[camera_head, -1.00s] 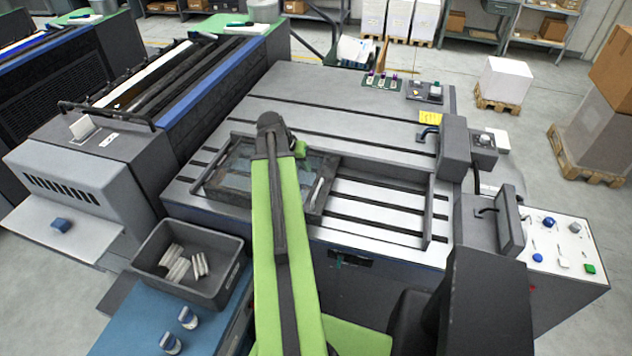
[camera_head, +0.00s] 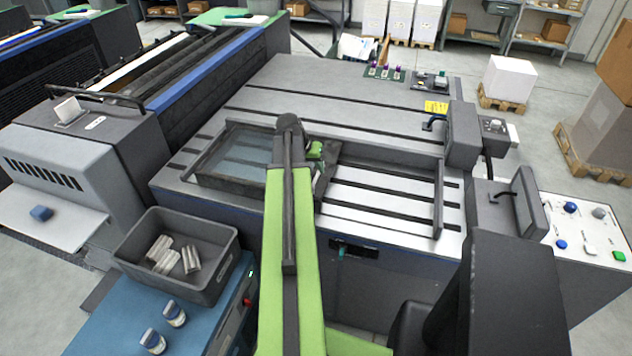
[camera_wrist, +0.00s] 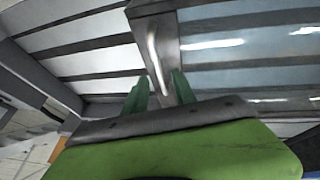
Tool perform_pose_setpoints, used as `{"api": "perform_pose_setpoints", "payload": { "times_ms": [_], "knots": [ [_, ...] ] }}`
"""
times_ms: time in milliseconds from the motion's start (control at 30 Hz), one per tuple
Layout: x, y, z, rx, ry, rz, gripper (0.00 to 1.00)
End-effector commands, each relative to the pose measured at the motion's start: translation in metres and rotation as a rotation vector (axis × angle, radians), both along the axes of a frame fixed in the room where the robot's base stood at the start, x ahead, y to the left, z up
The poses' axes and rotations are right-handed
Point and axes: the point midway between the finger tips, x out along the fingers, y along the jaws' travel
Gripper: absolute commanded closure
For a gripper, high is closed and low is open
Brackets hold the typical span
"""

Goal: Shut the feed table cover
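The feed table cover (camera_head: 237,153), a dark frame with a clear pane, sits at the left part of its rails on the grey feed table (camera_head: 300,95). Slotted table surface shows uncovered to its right. My gripper (camera_head: 318,152) is at the cover's right edge, partly hidden behind my arm. In the wrist view, the cover's pane (camera_wrist: 250,55) is on the right and its pale bar handle (camera_wrist: 156,55) stands on the dark edge strip. My gripper's green fingers (camera_wrist: 160,90) are apart, one on each side of the handle's lower end. Whether they touch it cannot be told.
The rails end at a dark crossbar (camera_head: 439,198) on the right. A grey control box (camera_head: 463,137) stands beyond it. A dark bin (camera_head: 205,245) with pale cylinders is at the lower left. The uncovered slotted strip (camera_head: 390,190) is clear.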

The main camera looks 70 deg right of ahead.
Motion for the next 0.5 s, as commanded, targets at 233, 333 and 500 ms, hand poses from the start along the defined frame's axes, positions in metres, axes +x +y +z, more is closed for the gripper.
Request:
{"api": "perform_pose_setpoints", "payload": {
  "times_ms": [233, 333, 500],
  "knots": [
    [-0.0041, -0.0092, -0.021, 0.0, 0.0, 0.0, 0.68],
    [-0.0042, -0.009, -0.0194, 0.0, 0.0, 0.0, 0.68],
    [-0.0042, -0.0089, -0.0193, 0.0, 0.0, -0.001, 0.81]
  ]
}}
